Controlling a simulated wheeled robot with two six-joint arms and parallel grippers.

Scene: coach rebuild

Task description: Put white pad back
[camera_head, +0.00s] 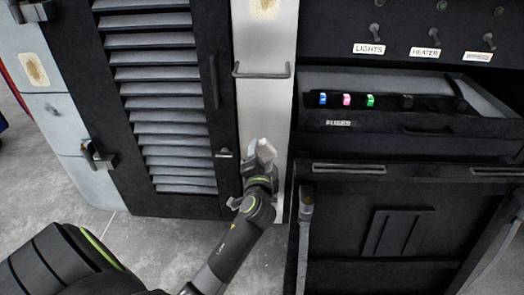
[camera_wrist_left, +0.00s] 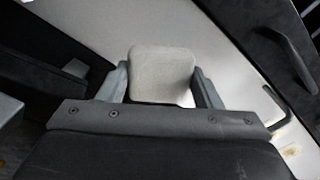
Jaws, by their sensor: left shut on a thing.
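The white pad (camera_head: 266,150) is a small pale block with rounded corners, held at the tip of my left gripper (camera_head: 259,163) in front of the white panel strip. In the left wrist view the white pad (camera_wrist_left: 162,72) sits between the two grey fingers of my left gripper (camera_wrist_left: 164,88), which touch or nearly touch its sides. The gripper is shut on it. The lower part of the pad is hidden by the gripper body. I cannot tell whether the pad touches the panel behind it. My right gripper is not in view.
A dark louvred door (camera_head: 165,100) stands left of the white panel strip (camera_head: 267,105), which carries a bar handle (camera_head: 262,72). To the right is an open fuse drawer (camera_head: 390,128) with coloured fuses, above a dark lower panel (camera_head: 400,225). Grey floor (camera_head: 155,245) shows below.

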